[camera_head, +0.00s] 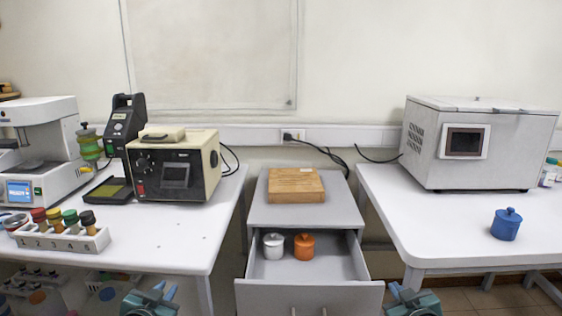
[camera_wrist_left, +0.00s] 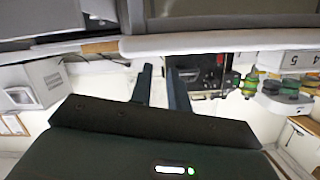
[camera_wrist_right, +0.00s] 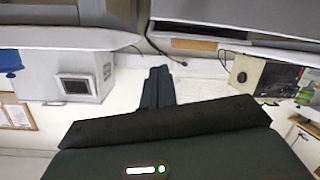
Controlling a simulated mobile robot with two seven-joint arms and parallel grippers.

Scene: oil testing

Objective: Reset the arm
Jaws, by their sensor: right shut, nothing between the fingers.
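My left gripper (camera_head: 165,289) is low at the bottom of the head view, in front of the left table. In the left wrist view its two fingers (camera_wrist_left: 161,84) stand apart with nothing between them. My right gripper (camera_head: 401,290) is at the bottom right of the head view, to the right of the open drawer. In the right wrist view its fingers (camera_wrist_right: 158,82) are together and hold nothing. Both grippers are clear of the tables. Most of both arms is out of view.
An open drawer (camera_head: 310,295) between the tables holds a white jar (camera_head: 273,246) and an orange jar (camera_head: 303,247). A wooden block (camera_head: 296,185) lies on the cabinet. The left table (camera_head: 190,235) carries instruments and a bottle rack; the right table (camera_head: 430,225) carries a grey box and blue jar (camera_head: 506,225).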

